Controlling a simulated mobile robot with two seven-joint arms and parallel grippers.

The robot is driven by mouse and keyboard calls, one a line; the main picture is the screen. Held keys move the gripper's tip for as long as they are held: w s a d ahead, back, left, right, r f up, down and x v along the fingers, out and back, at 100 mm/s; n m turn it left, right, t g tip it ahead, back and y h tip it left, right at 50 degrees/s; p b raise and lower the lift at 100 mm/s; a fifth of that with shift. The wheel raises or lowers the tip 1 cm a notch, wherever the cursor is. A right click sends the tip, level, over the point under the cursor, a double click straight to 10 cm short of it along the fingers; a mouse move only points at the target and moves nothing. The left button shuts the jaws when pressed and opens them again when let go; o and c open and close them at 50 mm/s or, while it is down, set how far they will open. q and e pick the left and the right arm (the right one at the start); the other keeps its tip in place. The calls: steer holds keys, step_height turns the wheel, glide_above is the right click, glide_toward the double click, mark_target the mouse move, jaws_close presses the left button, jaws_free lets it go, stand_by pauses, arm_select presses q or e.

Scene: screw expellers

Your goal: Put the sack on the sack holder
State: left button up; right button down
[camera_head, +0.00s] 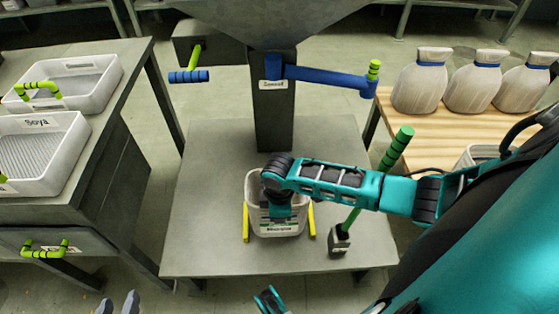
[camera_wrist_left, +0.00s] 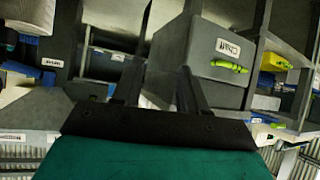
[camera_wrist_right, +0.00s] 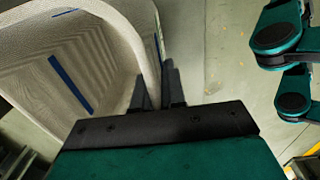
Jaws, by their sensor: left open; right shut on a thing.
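A white open sack (camera_head: 257,188) is in the middle of the head view, between two yellow bars (camera_head: 312,222) above the grey platform, at the sack holder. A small label shows on its front; I cannot tell if the sack bears on the holder. My right arm reaches over it, and its fingers are hidden there. In the right wrist view my right gripper (camera_wrist_right: 160,95) is shut on the wall of the sack (camera_wrist_right: 75,65), whose blue stripes show. My left gripper (camera_head: 118,304) is open and empty, low at the left of the head view.
A grey post (camera_head: 273,115) with a blue lever (camera_head: 325,78) stands behind the sack. A green-handled lever (camera_head: 396,148) is at its right. Several filled sacks (camera_head: 419,82) stand on a wooden table (camera_head: 405,125). White trays (camera_head: 75,80) sit on the left bench.

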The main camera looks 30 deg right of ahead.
mark_target(279, 228)
step_height(279, 228, down, 4)
steer(key=shift+b, duration=0.9)
steer(key=shift+f, duration=0.15)
steer(key=c, duration=1.2)
jaws_free()
arm_select(q)
steer(key=shift+w+d+f, duration=0.25)
steer(key=shift+d+f, duration=0.05)
steer(key=shift+d, duration=0.05)
